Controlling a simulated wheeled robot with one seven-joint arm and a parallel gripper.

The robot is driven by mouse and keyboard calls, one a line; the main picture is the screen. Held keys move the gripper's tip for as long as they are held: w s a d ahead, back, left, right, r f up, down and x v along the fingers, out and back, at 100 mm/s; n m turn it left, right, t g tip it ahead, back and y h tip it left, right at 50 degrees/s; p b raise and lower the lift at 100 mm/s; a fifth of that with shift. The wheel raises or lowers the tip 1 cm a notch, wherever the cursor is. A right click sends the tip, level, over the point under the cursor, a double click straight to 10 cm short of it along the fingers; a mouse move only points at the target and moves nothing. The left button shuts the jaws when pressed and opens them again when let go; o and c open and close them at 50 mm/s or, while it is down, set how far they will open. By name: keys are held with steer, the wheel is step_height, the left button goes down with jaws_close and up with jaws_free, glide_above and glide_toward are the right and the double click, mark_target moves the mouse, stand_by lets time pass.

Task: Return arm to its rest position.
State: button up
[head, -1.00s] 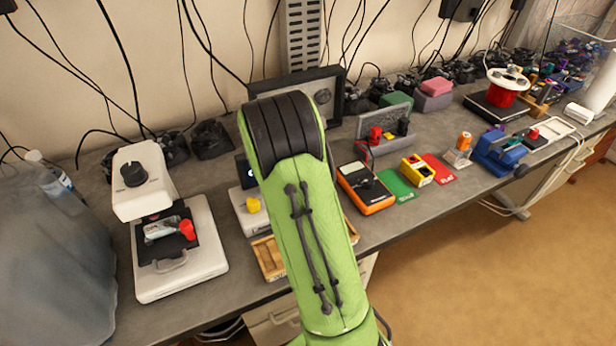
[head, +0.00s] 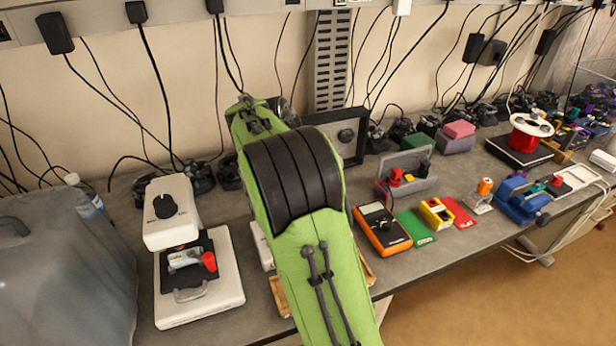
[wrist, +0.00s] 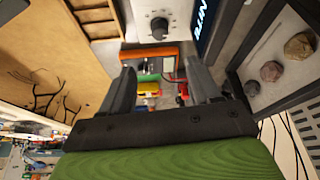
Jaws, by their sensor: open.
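My green arm (head: 320,270) rises from the bottom of the head view over the bench, with a black ribbed joint and a further green link beyond it. My gripper is hidden in the head view. In the wrist view my gripper (wrist: 160,88) is open, its two dark fingers apart with nothing held between them. Past the fingertips, farther off, the orange-edged meter (wrist: 150,53) and small coloured pieces show in the gap.
The grey bench (head: 400,270) runs along the wall. A white microscope-like device (head: 200,290) stands left and a dark-framed panel (head: 352,140) behind the arm. The orange meter (head: 383,228) and yellow block (head: 436,212) lie right. Cables hang from the wall.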

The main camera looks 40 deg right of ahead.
steer(key=shift+a+r, duration=0.2)
steer(key=shift+r, duration=0.25)
steer(key=s+a+r+n+t+y, duration=0.35)
steer(key=s+a+r+n, duration=0.25)
steer(key=s+a+n, duration=0.5)
steer(key=s+a+f+n+t, duration=0.2)
steer(key=s+a+n, duration=0.6)
steer(key=s, duration=0.2)
steer(key=shift+a+f+n+t+y, duration=0.2)
steer(key=shift+a+n+t+y, duration=0.15)
steer(key=shift+n+y, duration=0.1)
steer(key=shift+d, duration=0.1)
stand_by(0.6)
